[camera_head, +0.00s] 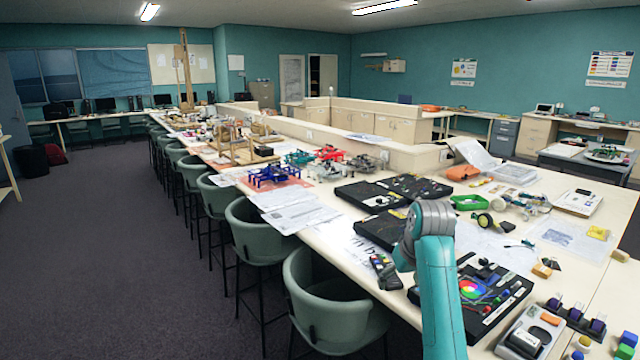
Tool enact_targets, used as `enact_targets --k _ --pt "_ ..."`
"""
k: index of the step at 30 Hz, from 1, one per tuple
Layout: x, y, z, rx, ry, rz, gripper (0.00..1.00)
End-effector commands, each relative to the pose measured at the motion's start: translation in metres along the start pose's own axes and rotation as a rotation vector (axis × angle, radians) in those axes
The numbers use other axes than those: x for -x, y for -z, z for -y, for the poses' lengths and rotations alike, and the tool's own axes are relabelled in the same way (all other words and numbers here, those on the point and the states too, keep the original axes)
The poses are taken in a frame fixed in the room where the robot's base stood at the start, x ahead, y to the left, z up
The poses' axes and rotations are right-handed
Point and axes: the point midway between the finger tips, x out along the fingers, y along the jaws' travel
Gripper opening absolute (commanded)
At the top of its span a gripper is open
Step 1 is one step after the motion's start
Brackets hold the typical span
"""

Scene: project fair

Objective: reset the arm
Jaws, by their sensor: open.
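My teal arm (442,300) rises from the bottom edge, right of centre, in the head view. Its grey joint (432,218) is bent at the top, above the near part of the long table (345,262). A short teal part of the arm shows just left of the joint. I cannot make out my gripper; the arm's end seems hidden behind the joint. No held thing shows.
Close around the arm are an open black case with a colour wheel (473,288), a black case (382,229), a dark handheld device (386,272) and a green tray (468,202). Green chairs (335,305) line the left side. Open carpet (110,240) lies farther left.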

Motion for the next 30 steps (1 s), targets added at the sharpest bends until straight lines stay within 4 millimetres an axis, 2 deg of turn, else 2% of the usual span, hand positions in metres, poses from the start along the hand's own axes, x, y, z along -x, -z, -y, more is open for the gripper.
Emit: enact_targets --k 11,17,23,30 --pt "-0.043 -0.026 0.003 -0.011 -0.006 -0.034 0.85" --pt "-0.076 -0.051 0.005 -0.02 -0.013 -0.068 0.85" --pt "-0.123 -0.095 0.011 -0.035 -0.024 -0.12 0.85" --pt "-0.177 -0.171 0.021 -0.057 -0.043 -0.209 0.85"
